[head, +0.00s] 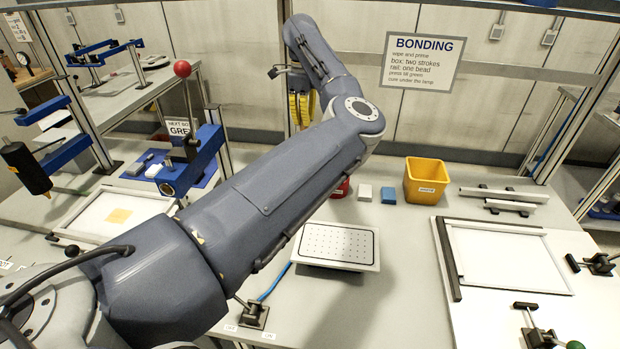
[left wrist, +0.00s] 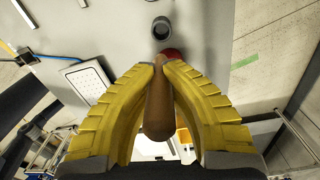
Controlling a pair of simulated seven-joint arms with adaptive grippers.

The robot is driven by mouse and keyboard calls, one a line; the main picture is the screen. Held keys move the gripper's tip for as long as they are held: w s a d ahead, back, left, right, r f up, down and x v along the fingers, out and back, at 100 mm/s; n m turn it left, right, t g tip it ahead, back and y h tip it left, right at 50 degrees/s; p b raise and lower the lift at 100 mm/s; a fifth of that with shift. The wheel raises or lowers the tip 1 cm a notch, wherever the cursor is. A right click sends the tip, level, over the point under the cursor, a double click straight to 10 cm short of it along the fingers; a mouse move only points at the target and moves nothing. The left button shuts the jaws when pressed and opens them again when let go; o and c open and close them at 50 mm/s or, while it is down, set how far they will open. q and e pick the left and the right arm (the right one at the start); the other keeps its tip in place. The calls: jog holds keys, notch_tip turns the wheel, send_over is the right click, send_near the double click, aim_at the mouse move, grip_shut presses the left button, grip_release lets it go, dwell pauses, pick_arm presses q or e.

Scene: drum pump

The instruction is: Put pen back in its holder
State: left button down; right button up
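In the left wrist view, a brown, rounded stick-like thing (left wrist: 158,112), which I take to be the pen, lies between the yellow fingers of my left gripper (left wrist: 161,68). The fingertips close in on both sides of its narrow far end. A dark grey round cup (left wrist: 161,28), open at the top, stands on the table beyond the fingertips; it looks like the holder. It is apart from the pen. In the head view, the yellow fingers of my left gripper (head: 300,110) show partly behind my arm, at the back. The pen and cup cannot be made out there. My right gripper is not in view.
A red round thing (head: 340,188) stands partly behind my arm. To its right are a white block (head: 365,192), a blue block (head: 388,195) and a yellow bin (head: 426,180). A dotted plate (head: 337,246) lies in front. A framed panel (head: 502,258) lies at right.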

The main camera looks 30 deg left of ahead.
pick_arm(q)
notch_tip(320, 180, down, 19)
jog(key=shift+r, duration=0.15)
dwell(0.5)
jog(key=c, duration=2)
grip_release()
jog(key=o, duration=0.4)
jog(key=shift+o, duration=0.2)
notch_tip(320, 180, up, 12)
jog(key=shift+w+a+f, duration=0.1)
jog(key=shift+f, duration=0.15)
jog(key=shift+r, duration=0.25)
jog(key=shift+a, duration=0.1)
